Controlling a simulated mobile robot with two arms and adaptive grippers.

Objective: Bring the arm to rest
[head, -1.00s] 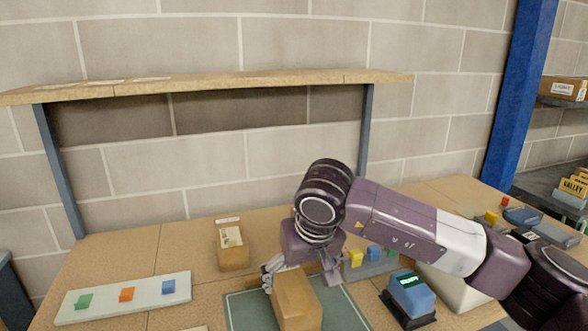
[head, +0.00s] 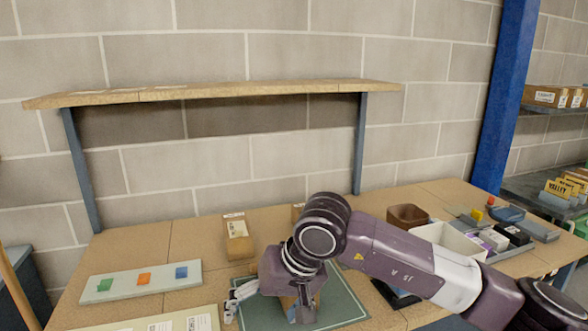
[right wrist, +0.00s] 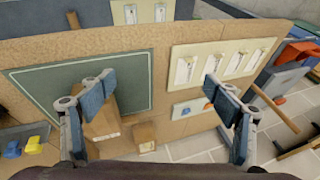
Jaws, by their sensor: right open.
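My right arm reaches in from the right in the head view, bent at the elbow, with its wrist low over the table. My right gripper (head: 268,308) points down over the green mat (head: 343,306), its fingers spread apart. In the right wrist view the two fingers (right wrist: 158,88) are wide apart with nothing held between them. A brown box (right wrist: 103,124) stands on the mat beside the left-hand finger in that view, which partly covers it. Whether they touch I cannot tell. My left gripper is not in view.
A pale board (head: 122,283) with coloured blocks lies at the left. A brown box (head: 237,240) stands behind the mat. A white bin (head: 450,239) and a brown bin (head: 407,216) stand at the right.

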